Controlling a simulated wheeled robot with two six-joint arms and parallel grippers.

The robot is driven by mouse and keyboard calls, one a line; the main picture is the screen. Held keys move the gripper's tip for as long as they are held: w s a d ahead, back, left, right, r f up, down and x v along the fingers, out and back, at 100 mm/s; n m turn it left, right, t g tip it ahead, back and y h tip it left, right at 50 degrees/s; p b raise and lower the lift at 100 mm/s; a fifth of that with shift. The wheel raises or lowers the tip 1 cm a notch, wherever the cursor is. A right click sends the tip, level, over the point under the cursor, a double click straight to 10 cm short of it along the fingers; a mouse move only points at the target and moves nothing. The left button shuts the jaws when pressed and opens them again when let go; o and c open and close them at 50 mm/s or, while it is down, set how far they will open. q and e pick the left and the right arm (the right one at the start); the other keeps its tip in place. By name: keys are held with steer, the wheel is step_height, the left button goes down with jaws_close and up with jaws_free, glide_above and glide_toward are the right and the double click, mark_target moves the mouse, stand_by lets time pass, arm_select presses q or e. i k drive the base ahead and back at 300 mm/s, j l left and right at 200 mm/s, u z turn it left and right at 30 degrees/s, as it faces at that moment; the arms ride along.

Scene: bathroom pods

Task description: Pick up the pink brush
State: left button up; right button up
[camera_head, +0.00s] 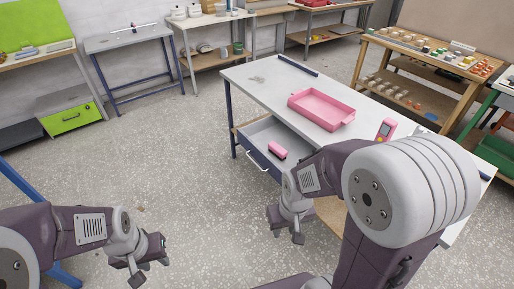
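A small pink brush (278,150) with a dark underside lies in the open drawer (262,131) of the white-topped table. My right gripper (285,226) hangs in front of the drawer, below and slightly right of the brush in the picture. It is apart from the brush, its fingers spread and empty. My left gripper (149,269) is low at the left over the floor, far from the brush, with its fingers apart and nothing between them.
A pink tray (321,108) and a pink device with a yellow part (385,130) are on the white table (252,74). My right arm hides part of the table's near side. Benches and shelves line the back. Speckled floor (165,150) at the left is clear.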

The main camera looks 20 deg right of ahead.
mark_target(275, 149)
steer(key=i+z, duration=0.1)
steer(key=i, duration=0.85)
